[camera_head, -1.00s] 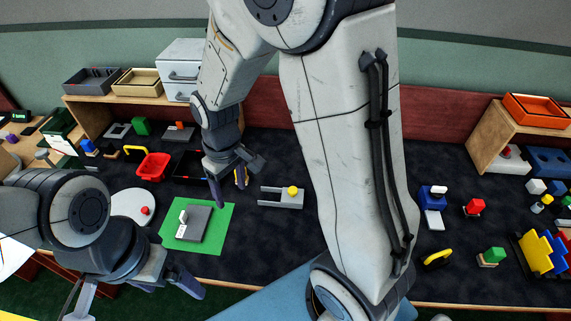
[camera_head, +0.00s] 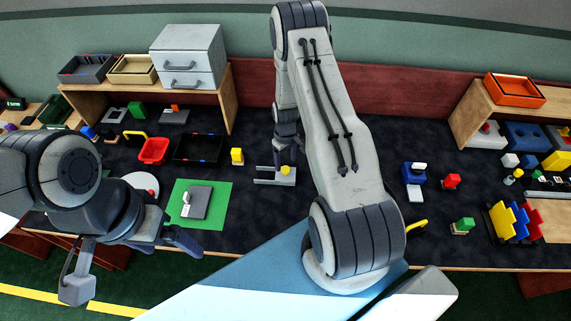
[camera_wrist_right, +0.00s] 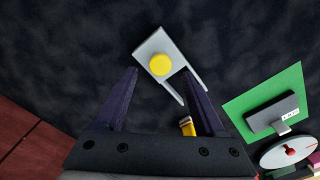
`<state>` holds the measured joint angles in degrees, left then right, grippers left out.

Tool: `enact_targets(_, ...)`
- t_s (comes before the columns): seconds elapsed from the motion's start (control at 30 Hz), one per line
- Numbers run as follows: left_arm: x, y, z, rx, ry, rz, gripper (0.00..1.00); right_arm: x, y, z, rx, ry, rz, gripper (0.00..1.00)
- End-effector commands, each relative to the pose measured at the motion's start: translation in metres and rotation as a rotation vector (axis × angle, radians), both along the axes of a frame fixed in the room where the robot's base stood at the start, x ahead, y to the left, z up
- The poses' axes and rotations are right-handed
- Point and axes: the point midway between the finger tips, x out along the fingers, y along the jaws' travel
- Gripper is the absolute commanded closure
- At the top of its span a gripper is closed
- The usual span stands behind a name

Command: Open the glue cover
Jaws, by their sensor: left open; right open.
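No part clearly marked as a glue cover can be made out. A grey forked piece (camera_head: 266,181) with a round yellow knob (camera_head: 285,170) lies on the dark mat. In the right wrist view the yellow knob (camera_wrist_right: 160,64) sits on the grey forked piece (camera_wrist_right: 148,49), in line with the gap between my fingertips. My right gripper (camera_wrist_right: 160,72) is open and empty, above this piece; in the head view its tips are partly hidden. My left gripper (camera_head: 128,268) is open and empty at the table's front left.
A green mat (camera_head: 218,213) bears a grey device (camera_head: 198,203). A red bin (camera_head: 153,151), a black tray (camera_head: 198,148) and a drawer box (camera_head: 188,58) are behind. Blue, red and green parts lie on the right.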

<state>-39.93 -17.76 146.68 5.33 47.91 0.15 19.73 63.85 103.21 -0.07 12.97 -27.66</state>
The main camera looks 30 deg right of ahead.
Motion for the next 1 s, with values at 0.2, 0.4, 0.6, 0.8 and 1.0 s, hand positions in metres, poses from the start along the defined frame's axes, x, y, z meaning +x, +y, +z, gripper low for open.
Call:
enact_targets(0.2,0.0,0.0,0.01,0.0,0.0,-0.002,0.08,0.0,0.0,-0.028,0.0,0.0,0.0,0.28)
enact_targets(0.4,0.0,0.0,0.011,0.0,0.0,-0.002,0.08,0.0,0.0,-0.039,-0.001,-0.001,0.0,0.28)
enact_targets(0.6,0.0,0.0,0.011,0.0,0.0,-0.003,0.08,0.0,0.0,-0.04,-0.001,-0.001,-0.001,0.28)
enact_targets(0.8,0.0,0.0,0.011,0.0,0.0,-0.002,0.08,0.0,0.0,-0.039,-0.001,-0.001,-0.001,0.86)
enact_targets(1.0,0.0,0.0,0.011,0.0,0.0,-0.002,0.08,0.0,0.0,-0.039,-0.001,-0.001,-0.001,1.0)
